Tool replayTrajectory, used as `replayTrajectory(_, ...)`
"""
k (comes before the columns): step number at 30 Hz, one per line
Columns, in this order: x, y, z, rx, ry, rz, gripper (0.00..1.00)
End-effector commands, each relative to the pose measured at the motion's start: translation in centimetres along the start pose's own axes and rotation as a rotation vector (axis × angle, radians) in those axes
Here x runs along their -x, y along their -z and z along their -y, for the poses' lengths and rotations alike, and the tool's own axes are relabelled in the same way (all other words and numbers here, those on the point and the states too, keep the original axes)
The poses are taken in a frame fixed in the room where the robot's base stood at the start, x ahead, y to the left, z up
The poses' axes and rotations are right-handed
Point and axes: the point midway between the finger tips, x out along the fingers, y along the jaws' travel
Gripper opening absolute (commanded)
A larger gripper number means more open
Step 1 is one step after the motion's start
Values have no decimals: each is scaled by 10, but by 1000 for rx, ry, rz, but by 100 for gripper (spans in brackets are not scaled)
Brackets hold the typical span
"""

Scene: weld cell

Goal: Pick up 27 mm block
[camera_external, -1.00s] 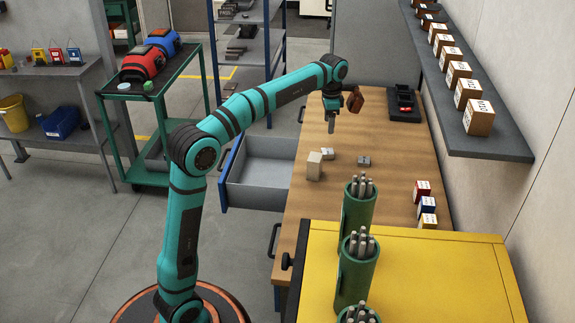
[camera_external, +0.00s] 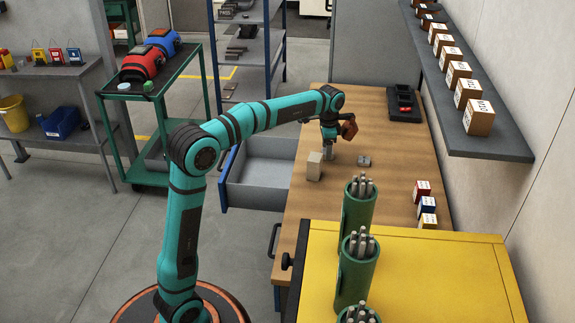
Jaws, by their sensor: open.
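A tall pale block (camera_external: 314,166) stands on the wooden workbench (camera_external: 390,160), left of my gripper. A small grey block (camera_external: 364,160) sits on the bench to the right of my gripper. My gripper (camera_external: 329,154) points down, with its tips low over the bench between these two. A lighter block there is now mostly hidden by my fingers, and I cannot tell whether they are around it or just above it. My gripper is open. No size markings are readable, so I cannot tell which block is the 27 mm one.
An open grey drawer (camera_external: 262,183) juts from the bench's left side. Green tubes of rods (camera_external: 357,217) stand in front on a yellow top (camera_external: 430,275). Small boxes (camera_external: 428,204) and a black tray (camera_external: 405,113) are at the right and back. The bench's middle right is clear.

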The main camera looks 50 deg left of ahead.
Motion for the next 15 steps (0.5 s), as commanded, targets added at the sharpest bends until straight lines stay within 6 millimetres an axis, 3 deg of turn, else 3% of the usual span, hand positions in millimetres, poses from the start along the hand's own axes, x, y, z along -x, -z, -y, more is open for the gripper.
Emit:
replayTrajectory(3,-12,0,-1,0,0,1,66)
replayTrajectory(10,-13,0,0,0,1,-1,66)
replayTrajectory(15,-13,0,0,0,1,-1,33)
